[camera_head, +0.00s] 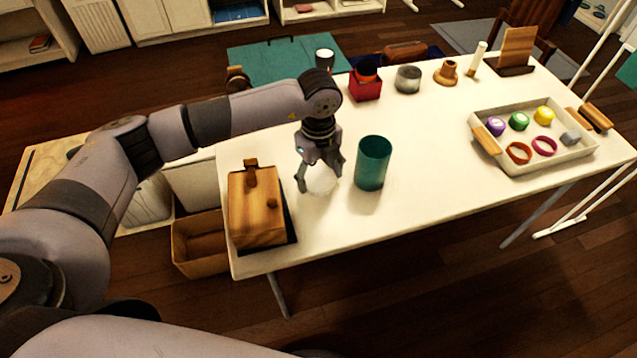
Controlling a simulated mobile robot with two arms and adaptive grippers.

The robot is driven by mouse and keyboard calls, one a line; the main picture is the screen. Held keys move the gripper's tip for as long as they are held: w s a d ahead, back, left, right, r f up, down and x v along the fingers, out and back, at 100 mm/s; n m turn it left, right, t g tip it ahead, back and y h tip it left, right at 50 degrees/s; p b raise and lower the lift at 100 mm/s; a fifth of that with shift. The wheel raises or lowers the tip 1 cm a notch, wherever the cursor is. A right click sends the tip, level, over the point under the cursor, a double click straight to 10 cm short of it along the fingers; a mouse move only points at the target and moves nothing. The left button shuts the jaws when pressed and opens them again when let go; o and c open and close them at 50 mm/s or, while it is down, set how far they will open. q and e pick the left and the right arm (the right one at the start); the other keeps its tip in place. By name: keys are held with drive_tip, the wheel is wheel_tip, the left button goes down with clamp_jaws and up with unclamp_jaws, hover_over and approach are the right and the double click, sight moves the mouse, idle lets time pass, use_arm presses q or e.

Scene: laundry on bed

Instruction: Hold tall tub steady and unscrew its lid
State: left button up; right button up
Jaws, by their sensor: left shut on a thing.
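The tall teal tub (373,165) stands upright on the white table, right of my left gripper. Its top looks open, with a darker inside, and no lid shows on it. My left gripper (320,182) points down just left of the tub, apart from it. Its fingers are around a pale, whitish round thing (322,181) low over the table. It may be the lid, but it blends with the white tabletop, and I cannot tell whether it touches the table. My right gripper is not in view.
A wooden box (257,207) sits at the white table's (420,175) near left corner. A red box (365,84), grey jar (408,79) and wooden piece (446,73) stand at the back. A tray (548,160) with colored things is right. The table's middle is clear.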

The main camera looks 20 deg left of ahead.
sight(319, 178)
use_arm(q)
wheel_tip(319, 178, down, 4)
drive_tip(key=shift+f, duration=0.1)
drive_tip(key=shift+f, duration=0.15)
drive_tip(key=o, duration=1.3)
drive_tip(key=shift+r, duration=0.3)
wheel_tip(319, 178, up, 12)
drive_tip(key=shift+f, duration=0.1)
